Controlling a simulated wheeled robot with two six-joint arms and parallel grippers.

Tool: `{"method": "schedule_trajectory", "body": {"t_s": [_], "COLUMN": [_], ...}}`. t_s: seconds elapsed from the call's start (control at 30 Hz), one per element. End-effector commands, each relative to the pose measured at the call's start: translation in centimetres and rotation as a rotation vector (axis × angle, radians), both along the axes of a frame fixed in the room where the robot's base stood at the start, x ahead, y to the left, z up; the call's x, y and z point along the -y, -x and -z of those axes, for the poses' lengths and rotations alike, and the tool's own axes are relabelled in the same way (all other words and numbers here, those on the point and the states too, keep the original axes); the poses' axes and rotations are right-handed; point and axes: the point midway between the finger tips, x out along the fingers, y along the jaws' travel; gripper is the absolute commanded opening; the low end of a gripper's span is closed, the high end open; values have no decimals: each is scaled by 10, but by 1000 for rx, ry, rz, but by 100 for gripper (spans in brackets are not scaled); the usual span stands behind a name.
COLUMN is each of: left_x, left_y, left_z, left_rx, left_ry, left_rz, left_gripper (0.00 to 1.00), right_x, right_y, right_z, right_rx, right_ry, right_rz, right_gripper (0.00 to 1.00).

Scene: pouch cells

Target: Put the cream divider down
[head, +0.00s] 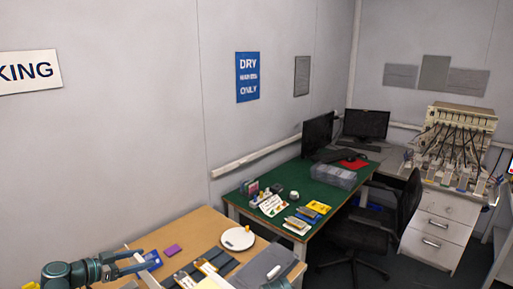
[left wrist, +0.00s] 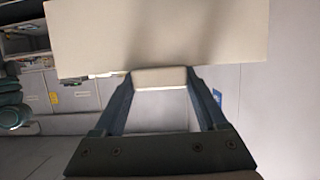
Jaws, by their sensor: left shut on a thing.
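The cream divider (left wrist: 160,30) is a flat, pale panel across the top of the left wrist view. My left gripper (left wrist: 162,78) is shut on it, with the fingers spread about the width of a pale tab at its lower edge. In the head view my left gripper (head: 142,262) is at the lower left, over the near wooden table (head: 205,222).
On the wooden table are a white round dish (head: 238,239), a purple block (head: 173,250), a blue card (head: 152,260) and a grey tray (head: 262,268). Beyond stand a green-topped table (head: 240,208) with small items and a black chair (head: 385,222).

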Motion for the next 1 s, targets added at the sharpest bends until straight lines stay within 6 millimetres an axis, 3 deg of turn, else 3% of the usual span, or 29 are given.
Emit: {"method": "schedule_trajectory", "body": {"t_s": [0.17,0.37,1.0], "left_x": [0,0,0], "left_y": [0,0,0], "left_z": [-3,11,122], "left_rx": [1,1,1], "left_ry": [0,0,0], "left_rz": [-1,-1,-1], "left_gripper": [7,7,7], "right_x": [0,0,0], "right_y": [0,0,0], "right_z": [-2,11,123], "right_rx": [0,0,0], "right_ry": [0,0,0], "right_rz": [0,0,0], "right_gripper": [0,0,0]}}
